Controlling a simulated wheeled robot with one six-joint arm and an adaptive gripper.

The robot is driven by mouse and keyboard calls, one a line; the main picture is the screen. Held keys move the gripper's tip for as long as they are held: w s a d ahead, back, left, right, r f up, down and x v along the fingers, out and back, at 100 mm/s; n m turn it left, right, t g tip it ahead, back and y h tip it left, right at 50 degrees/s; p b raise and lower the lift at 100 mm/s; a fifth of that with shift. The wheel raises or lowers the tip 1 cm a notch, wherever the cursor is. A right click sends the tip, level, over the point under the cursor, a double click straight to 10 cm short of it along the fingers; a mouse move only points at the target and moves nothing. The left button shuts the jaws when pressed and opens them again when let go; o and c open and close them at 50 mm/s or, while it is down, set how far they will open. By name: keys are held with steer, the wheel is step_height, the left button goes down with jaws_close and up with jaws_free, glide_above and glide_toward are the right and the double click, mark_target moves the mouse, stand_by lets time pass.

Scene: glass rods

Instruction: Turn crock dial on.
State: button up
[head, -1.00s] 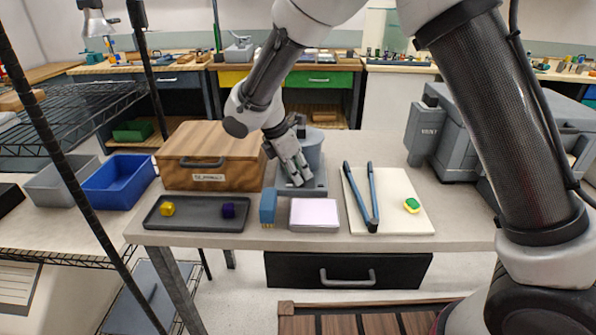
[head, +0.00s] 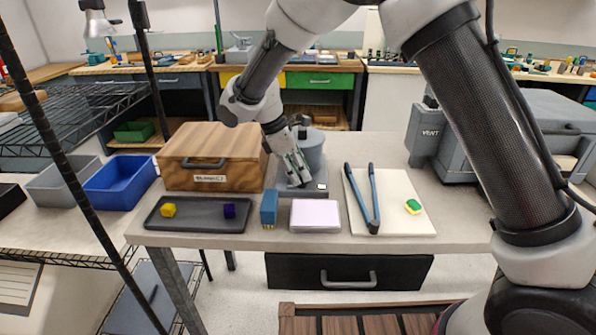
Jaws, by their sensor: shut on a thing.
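The crock (head: 312,150) is a grey round pot on a flat grey base (head: 312,192) in the middle of the table, partly behind my gripper. My gripper (head: 305,181) points down at the front of the base, its fingertips close together there. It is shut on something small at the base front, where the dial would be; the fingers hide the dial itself. A small pale yellow patch (head: 321,187) shows on the base just right of the fingertips.
A wooden box (head: 200,150) stands left of the crock, with a dark tray (head: 190,228) before it. Blue tongs (head: 373,212) and a sponge (head: 412,207) lie on a white board (head: 400,188) at right.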

steer(key=o, duration=1)
steer(key=shift+o, duration=0.2)
